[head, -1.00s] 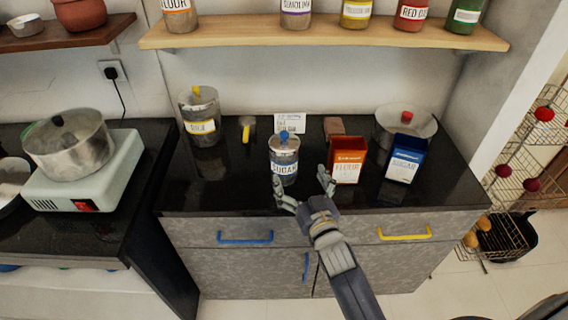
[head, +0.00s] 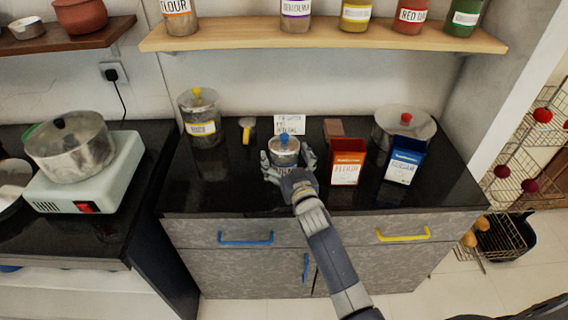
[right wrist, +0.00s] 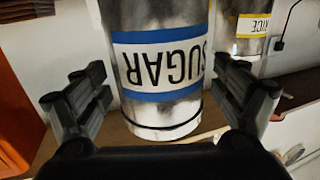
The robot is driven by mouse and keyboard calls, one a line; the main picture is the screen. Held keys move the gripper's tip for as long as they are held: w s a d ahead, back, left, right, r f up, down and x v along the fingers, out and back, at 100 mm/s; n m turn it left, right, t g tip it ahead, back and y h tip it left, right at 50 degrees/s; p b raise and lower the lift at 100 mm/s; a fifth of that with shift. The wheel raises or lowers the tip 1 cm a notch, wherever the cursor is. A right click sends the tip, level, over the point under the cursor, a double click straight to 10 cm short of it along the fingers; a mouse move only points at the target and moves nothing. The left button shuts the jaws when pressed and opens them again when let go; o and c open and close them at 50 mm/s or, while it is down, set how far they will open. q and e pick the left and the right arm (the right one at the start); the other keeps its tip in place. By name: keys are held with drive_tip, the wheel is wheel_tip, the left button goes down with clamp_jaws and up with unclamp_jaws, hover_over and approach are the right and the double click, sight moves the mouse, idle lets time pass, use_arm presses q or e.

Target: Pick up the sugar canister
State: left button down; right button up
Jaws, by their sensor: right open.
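The sugar canister (head: 284,147) is a metal cylinder with a blue knob, standing upright on the black counter in the head view. Its lower front is hidden behind my right gripper (head: 288,167). In the right wrist view the canister (right wrist: 161,85) shows its blue-edged SUGAR label, upside down, and it fills the space between the fingers. My right gripper (right wrist: 165,100) is open, with one finger on each side of the canister. I cannot tell whether the fingers touch it. My left gripper is not in view.
A red flour box (head: 347,163) and a blue sugar box (head: 404,162) stand right of the canister. A yellow-knobbed rice canister (head: 202,128) and a yellow-handled tool (head: 246,131) are to the left. A white card (head: 290,124) is behind. A shelf (head: 330,38) with jars hangs above.

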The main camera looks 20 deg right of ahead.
drive_tip(key=shift+w, duration=0.35)
drive_tip(key=c, duration=1.7)
drive_tip(key=shift+r, duration=0.2)
